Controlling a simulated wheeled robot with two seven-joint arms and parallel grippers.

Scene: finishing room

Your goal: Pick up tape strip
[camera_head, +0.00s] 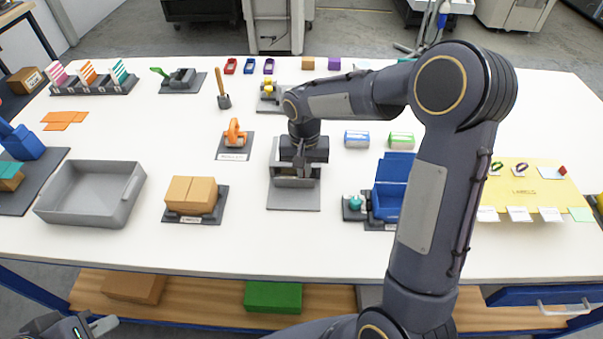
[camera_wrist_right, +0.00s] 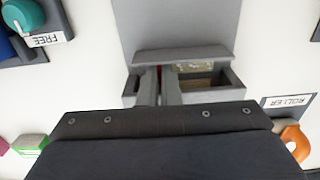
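A grey dispenser-like holder (camera_head: 293,197) stands on a grey plate in the middle of the table. It also shows in the right wrist view (camera_wrist_right: 222,92), with a dark recess and a small red spot between my fingers. No tape strip can be made out clearly; it may be hidden by my fingers. My right gripper (camera_head: 300,172) points down at the holder, its fingertips at the holder's slot. In the right wrist view its two fingers (camera_wrist_right: 160,85) are close together with a narrow gap. My left gripper (camera_head: 92,328) is partly in view at the bottom left, away from the table objects.
An orange roller (camera_head: 234,133) stands left of the holder, and brown boxes (camera_head: 191,194) lie nearer the front. A blue bin (camera_head: 391,190) stands to the right and a grey tray (camera_head: 92,192) to the left. The front strip of the white table is clear.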

